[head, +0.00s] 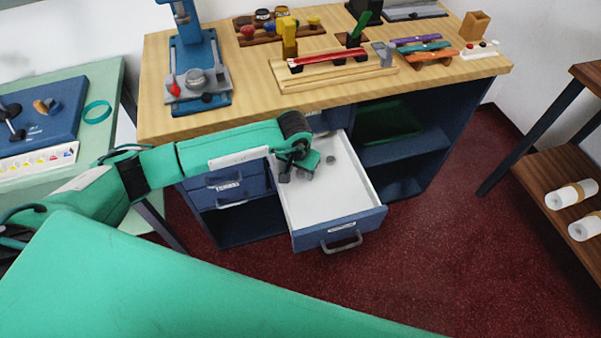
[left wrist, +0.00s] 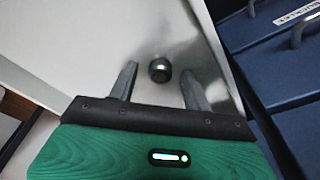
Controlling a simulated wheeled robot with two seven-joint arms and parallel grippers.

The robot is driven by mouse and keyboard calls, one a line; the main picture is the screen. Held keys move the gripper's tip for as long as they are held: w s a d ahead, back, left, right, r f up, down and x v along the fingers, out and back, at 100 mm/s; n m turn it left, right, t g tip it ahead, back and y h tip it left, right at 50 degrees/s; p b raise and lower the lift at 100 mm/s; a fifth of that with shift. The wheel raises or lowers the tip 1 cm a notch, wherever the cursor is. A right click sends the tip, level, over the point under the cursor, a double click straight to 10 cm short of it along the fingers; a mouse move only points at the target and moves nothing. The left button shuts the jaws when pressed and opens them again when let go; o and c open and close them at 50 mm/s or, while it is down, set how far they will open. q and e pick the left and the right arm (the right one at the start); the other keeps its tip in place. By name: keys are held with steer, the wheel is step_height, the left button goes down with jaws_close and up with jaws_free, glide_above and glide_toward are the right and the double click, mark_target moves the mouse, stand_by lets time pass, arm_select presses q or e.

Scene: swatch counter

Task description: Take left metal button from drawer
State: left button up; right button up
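The drawer (head: 341,226) is pulled out of the counter, with a white inside and a blue front with a grey handle. My left gripper (head: 295,176) reaches down into it near its left wall. In the left wrist view its two fingers are apart, with a round dark metal button (left wrist: 160,70) in the gap near the fingertips, touching neither visibly. In the head view a small grey button (head: 330,159) lies on the drawer floor, right of the gripper. I cannot tell whether both views show the same button. My right gripper is out of view.
The wooden counter top (head: 245,115) above the drawer holds a blue press (head: 190,55) and a wooden rack (head: 335,73). Closed blue drawers (head: 228,187) are left of the open one. A side table (head: 115,90) stands at left. The drawer's front floor is clear.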

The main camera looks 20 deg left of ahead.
arm_select(q)
steer(key=c, duration=0.9)
steer(key=shift+c, duration=0.2)
